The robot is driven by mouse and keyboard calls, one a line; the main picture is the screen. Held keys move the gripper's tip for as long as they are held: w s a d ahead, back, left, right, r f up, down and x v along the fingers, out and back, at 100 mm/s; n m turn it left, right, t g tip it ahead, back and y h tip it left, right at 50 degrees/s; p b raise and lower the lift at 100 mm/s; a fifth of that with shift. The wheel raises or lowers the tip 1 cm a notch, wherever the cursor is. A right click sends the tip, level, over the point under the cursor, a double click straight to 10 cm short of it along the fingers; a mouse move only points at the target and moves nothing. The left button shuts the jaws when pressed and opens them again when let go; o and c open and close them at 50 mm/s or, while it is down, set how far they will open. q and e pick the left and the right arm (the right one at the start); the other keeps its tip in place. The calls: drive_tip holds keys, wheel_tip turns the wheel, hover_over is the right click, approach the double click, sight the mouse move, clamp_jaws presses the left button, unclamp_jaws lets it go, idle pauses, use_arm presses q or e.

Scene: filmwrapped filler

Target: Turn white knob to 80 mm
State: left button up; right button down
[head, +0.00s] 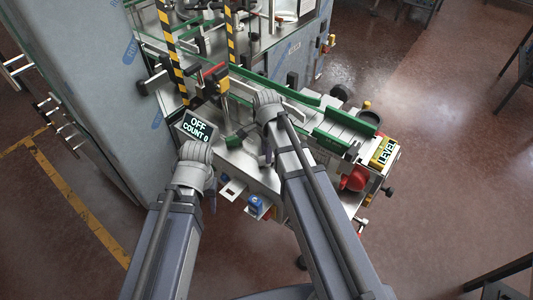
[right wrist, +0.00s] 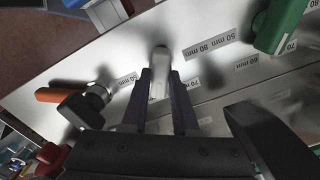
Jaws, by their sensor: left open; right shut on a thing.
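The white knob (right wrist: 159,60) is in the right wrist view, a pale elongated grip on a metal panel (right wrist: 135,50). The dark fingers of my right gripper (right wrist: 163,88) are shut on it from both sides. Its far end sticks out past the fingertips. My left gripper (head: 211,201) is open at the machine's front edge.
A green block (right wrist: 281,22) and an orange handle (right wrist: 60,95) with a black knob (right wrist: 85,105) flank the white knob. A red button (head: 354,179) and a yellow LEVEL box (head: 384,152) are at the right end.

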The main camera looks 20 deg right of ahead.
idle(0.4)
drive_tip(key=n, duration=0.5)
drive_tip(key=shift+n, duration=0.4)
drive_tip(key=n, duration=1.2)
drive_tip(key=shift+n, duration=0.3)
drive_tip(key=n, duration=0.5)
drive_tip(key=shift+n, duration=0.3)
drive_tip(key=c, duration=0.7)
unclamp_jaws()
